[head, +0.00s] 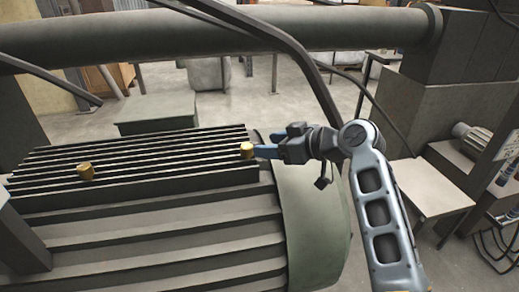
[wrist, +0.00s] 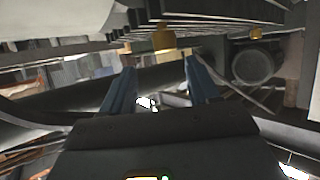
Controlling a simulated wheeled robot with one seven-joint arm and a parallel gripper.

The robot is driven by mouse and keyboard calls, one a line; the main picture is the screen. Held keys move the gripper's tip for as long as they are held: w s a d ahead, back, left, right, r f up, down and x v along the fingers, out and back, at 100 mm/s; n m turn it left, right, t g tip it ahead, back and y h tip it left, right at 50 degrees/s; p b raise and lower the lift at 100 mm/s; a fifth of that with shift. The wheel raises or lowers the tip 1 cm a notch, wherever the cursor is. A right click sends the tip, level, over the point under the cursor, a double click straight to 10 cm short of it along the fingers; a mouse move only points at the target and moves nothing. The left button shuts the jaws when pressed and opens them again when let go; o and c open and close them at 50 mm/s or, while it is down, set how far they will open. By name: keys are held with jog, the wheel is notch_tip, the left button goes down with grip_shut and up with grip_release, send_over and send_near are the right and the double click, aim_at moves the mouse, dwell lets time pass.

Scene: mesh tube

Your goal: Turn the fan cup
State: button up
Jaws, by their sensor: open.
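Two small brass cups sit on the ribbed top of a large grey-green motor (head: 200,235). The right cup (head: 247,150) is by the rounded end cover, at the tips of my gripper (head: 266,145). The left cup (head: 85,171) stands farther left on the ribs. My gripper is open, with blue fingers reaching in from the right. In the wrist view the near cup (wrist: 164,41) shows just beyond and between the two fingertips (wrist: 159,60). I cannot tell whether either finger touches it. The other cup (wrist: 256,32) is farther off there. Neither cup carries a label I can read.
A thick pipe (head: 220,35) runs across behind the motor, and a dark slanting bar (head: 300,60) passes behind my gripper. A grey box (head: 170,113) stands behind the ribs. A small pale table (head: 425,187) is at right. Open floor lies behind the motor.

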aim_at(247, 146)
jog(key=shift+s+a+x, duration=0.1)
jog(key=shift+s+x, duration=0.05)
jog(key=shift+x, duration=1.85)
jog(key=shift+s+a+x, duration=0.15)
jog(key=shift+s+x, duration=0.05)
jog(key=shift+x, duration=1.8)
jog(key=c, duration=1)
jog(key=shift+o, duration=0.2)
jog(key=shift+r+m+p, duration=0.15)
jog(key=shift+m+p, duration=0.15)
jog(key=shift+p, duration=0.25)
